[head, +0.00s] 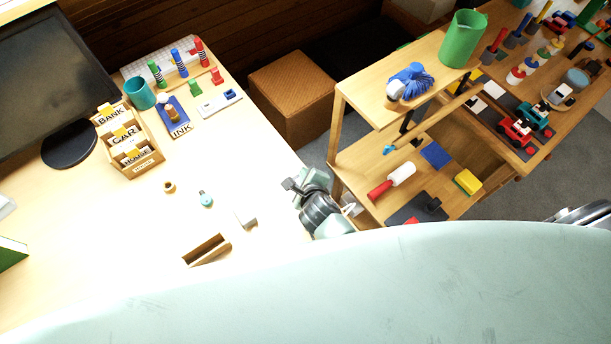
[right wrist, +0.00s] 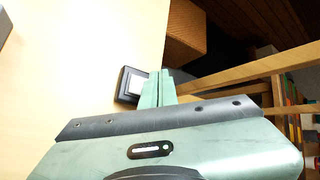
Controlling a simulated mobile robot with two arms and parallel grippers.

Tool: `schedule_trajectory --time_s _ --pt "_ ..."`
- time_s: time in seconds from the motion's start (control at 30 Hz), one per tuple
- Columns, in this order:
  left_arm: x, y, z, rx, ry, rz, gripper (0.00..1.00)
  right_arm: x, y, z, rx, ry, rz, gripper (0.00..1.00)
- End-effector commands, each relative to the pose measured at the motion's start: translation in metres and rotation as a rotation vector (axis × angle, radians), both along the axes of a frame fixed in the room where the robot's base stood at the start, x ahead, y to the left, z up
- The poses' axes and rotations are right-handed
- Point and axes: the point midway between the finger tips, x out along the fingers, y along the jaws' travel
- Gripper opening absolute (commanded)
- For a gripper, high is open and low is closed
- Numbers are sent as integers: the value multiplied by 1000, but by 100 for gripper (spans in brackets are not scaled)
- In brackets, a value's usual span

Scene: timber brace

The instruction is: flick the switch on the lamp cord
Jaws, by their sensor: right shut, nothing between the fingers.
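A dark switch box with a pale rocker (right wrist: 130,84) sits at the edge of the light wooden desk in the right wrist view. In the head view only a small dark shape (head: 290,184) shows there, and I cannot make out its rocker. My right gripper (head: 314,176) is at the desk's right edge. Its pale green fingers (right wrist: 158,86) are closed together and empty, just right of the switch box. I cannot tell whether they touch it. No lamp or cord can be made out. My left gripper is not in view.
The desk (head: 90,230) holds a monitor (head: 45,75), a wooden card holder (head: 140,160), a teal cup (head: 139,92) and several small items. A cardboard box (head: 292,95) stands beyond the edge. A wooden shelf unit (head: 385,65) with toys and tools stands right of the gripper.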

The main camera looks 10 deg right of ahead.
Motion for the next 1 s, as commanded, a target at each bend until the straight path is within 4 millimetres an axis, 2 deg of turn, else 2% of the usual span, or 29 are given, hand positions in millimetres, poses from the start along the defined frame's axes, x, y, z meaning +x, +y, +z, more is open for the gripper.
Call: schedule_trajectory --time_s 0.73,1.0 --pt "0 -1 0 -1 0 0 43 0 0 0 0 0 0 0" --pt "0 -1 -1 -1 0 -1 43 0 -1 -8 0 1 0 0"
